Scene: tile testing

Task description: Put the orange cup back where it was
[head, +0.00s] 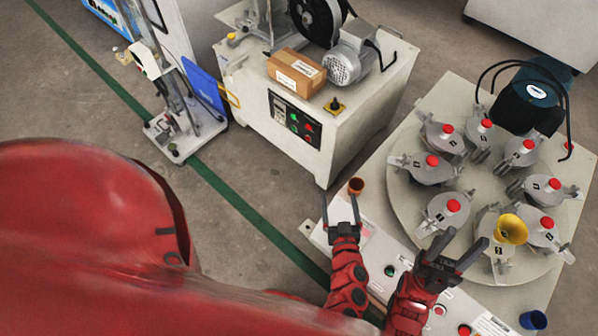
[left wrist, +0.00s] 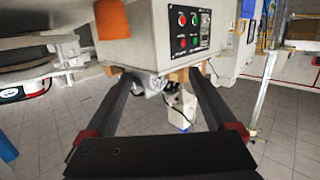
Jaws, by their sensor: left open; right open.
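The small orange cup (head: 356,186) stands on the far corner of the pale control panel (head: 378,243), just beyond the right finger of my left gripper (head: 340,199). That gripper is open with nothing between its fingers. In the left wrist view the orange cup (left wrist: 111,20) shows at the top, left of centre, outside the span of the open fingers (left wrist: 161,74). I cannot tell whether the finger touches it. My right gripper (head: 464,242) is open and empty, over the near edge of the round turntable (head: 405,205).
Several numbered metal holders with red knobs ring the turntable. A yellow cup (head: 511,229) sits on one, near the right gripper. A blue cup (head: 533,320) is at the lower right. A machine cabinet (head: 340,140) with a cardboard box (head: 296,72) stands behind.

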